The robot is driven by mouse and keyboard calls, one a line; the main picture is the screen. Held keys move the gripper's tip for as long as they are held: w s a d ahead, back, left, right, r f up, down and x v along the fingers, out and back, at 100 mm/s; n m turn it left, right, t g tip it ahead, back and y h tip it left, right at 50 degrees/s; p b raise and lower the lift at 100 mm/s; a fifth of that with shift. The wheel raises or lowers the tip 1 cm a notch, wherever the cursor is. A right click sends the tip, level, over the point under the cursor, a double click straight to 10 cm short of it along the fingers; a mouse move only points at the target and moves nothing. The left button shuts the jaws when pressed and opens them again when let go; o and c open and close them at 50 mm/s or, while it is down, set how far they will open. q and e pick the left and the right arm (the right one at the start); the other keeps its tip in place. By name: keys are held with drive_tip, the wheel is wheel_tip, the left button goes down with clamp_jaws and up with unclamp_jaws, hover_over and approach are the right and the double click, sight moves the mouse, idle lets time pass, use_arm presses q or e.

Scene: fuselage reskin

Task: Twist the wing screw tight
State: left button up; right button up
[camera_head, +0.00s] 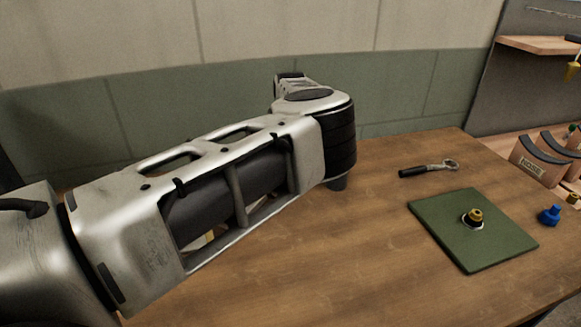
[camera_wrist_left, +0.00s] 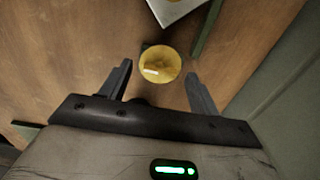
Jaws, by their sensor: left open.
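A round yellow piece (camera_wrist_left: 160,64) shows in the left wrist view, with a small pale mark on its face. I take it for the wing screw, but its wings are not clear. My left gripper (camera_wrist_left: 160,69) is open, one finger on each side of it in the picture; I cannot tell whether either touches. In the head view my left arm hides the gripper and this piece. My right gripper is not in view.
The wooden table (camera_head: 350,265) is clear in front of the green plate. A black-handled ring-ended tool (camera_head: 428,169) lies behind it. A blue knob (camera_head: 549,215) and a wooden rack (camera_head: 535,158) are at the right. A pale plate (camera_wrist_left: 176,8) shows at the wrist view's top.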

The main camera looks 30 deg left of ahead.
use_arm(q)
drive_tip(key=shift+f, duration=0.45)
drive_tip(key=shift+c, duration=0.3)
drive_tip(key=c, duration=0.9)
